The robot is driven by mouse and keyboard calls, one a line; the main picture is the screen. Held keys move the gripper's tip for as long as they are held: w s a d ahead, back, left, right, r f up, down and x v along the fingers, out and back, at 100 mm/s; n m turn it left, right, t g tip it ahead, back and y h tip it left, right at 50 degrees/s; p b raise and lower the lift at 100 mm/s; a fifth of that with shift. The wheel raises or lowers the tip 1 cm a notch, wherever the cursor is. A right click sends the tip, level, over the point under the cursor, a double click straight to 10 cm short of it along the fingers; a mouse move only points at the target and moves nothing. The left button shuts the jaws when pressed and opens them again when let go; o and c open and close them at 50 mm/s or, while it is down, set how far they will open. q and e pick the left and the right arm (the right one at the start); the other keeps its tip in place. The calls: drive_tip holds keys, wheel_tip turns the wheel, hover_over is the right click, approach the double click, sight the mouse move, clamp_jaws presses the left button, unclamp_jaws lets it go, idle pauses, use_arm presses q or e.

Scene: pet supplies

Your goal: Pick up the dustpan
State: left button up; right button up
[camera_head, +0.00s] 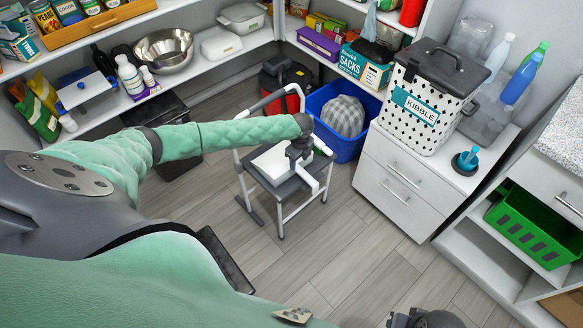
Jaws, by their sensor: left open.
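A white, flat object that looks like the dustpan (270,162) lies on the grey seat of a step stool (281,222). My left gripper (314,168) is over the right side of the seat, just right of this white object. Its two white fingers are spread apart with nothing seen between them. The gripper and wrist hide part of the white object, and I cannot tell whether they touch it. My right gripper's fingers do not show; only a dark part of mine shows at the bottom edge.
A blue bin (348,150) with a grey bag stands behind the stool. White drawers (405,185) with a spotted kibble container (425,105) stand to the right. A green basket (535,228) sits in a right-hand shelf. The wooden floor before the stool is clear.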

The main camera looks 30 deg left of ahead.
sight(298, 167)
use_arm(q)
drive_tip(key=shift+d+f+m, duration=0.1)
drive_tip(key=shift+d+m, duration=0.05)
drive_tip(key=shift+m, duration=0.45)
drive_tip(key=shift+f, duration=0.3)
wheel_tip(298, 167, down, 2)
drive_tip(key=shift+p, duration=0.3)
wheel_tip(298, 167, down, 4)
drive_tip(key=shift+s+p, duration=0.1)
drive_tip(key=shift+p, duration=0.6)
drive_tip(key=shift+f, duration=0.5)
drive_tip(key=c, duration=1.1)
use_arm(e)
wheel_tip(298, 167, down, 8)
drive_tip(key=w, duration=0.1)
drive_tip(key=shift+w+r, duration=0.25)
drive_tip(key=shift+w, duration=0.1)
